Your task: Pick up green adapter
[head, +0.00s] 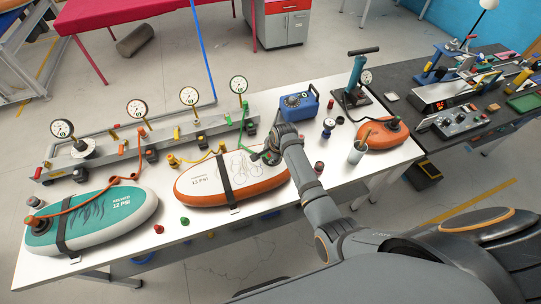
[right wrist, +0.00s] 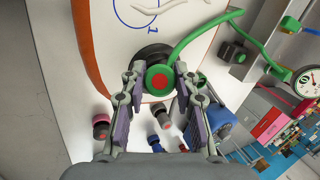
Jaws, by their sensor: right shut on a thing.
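The green adapter (right wrist: 159,79) is a round green piece with a red centre, with a green hose (right wrist: 205,35) running from it. It sits over a black fitting at the end of the orange-edged board (head: 215,188); I cannot tell whether it is seated there or just above it. My right gripper (right wrist: 159,76) is shut on the adapter, one finger on each side. In the head view my right gripper (head: 268,154) hides most of the adapter. My left gripper is not in view.
A teal board (head: 130,210) lies at left and a smaller orange one (head: 383,135) at right. Gauges stand on a rail (head: 100,160) behind. A blue box (head: 299,105), a cup (head: 357,152) and small caps (right wrist: 101,125) are nearby.

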